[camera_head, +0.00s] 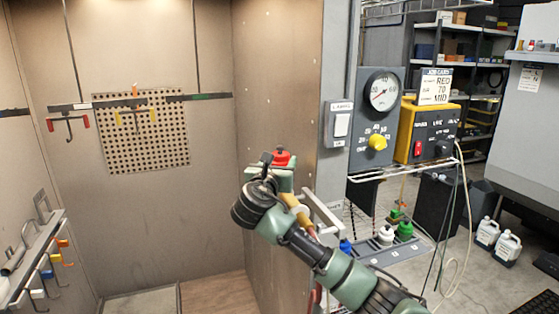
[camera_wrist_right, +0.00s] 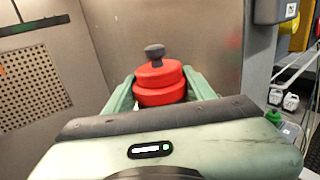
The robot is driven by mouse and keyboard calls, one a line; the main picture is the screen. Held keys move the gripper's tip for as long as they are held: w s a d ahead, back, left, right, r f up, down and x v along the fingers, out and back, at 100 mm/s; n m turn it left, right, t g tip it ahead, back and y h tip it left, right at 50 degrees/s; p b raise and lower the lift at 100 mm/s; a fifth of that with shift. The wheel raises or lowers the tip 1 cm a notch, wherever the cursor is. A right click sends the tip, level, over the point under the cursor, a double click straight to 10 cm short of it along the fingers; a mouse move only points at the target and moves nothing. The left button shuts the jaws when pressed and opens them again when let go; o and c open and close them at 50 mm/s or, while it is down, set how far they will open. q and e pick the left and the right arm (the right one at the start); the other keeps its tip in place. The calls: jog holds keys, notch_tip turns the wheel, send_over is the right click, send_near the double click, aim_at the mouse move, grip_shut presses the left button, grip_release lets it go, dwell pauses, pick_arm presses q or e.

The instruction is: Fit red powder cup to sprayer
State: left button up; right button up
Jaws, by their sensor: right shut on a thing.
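The red powder cup (camera_head: 281,158) shows at the tip of my right gripper (camera_head: 270,176) in the head view. In the right wrist view the red cup (camera_wrist_right: 160,82) sits between the two pale green fingers of my right gripper (camera_wrist_right: 160,95), which are shut on it. A dark knob (camera_wrist_right: 155,51) shows at the cup's far end. A yellow-tan part with a white piece (camera_head: 297,210) shows just behind my right wrist; it may be the sprayer, but my arm hides much of it. My left gripper is not in view.
A grey shelf (camera_head: 378,261) at the right holds blue, white (camera_head: 386,236) and green (camera_head: 404,231) cups. A gauge panel (camera_head: 366,140) and yellow control box (camera_head: 423,128) stand above. A card (camera_head: 436,87) reads "RED 70 MID". The booth's middle is open; hooks hang left.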

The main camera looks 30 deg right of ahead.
jog(key=shift+m+g+h+p, duration=0.35)
jog(key=shift+m+g+h, duration=0.15)
jog(key=shift+g, duration=0.1)
jog(key=shift+r+m+g+h+p, duration=0.15)
jog(key=shift+m+g+h+p, duration=0.2)
jog(key=shift+g+p, duration=0.2)
jog(key=shift+m+g+h+p, duration=0.3)
jog(key=shift+m+g+h, duration=0.05)
jog(key=shift+g, duration=0.1)
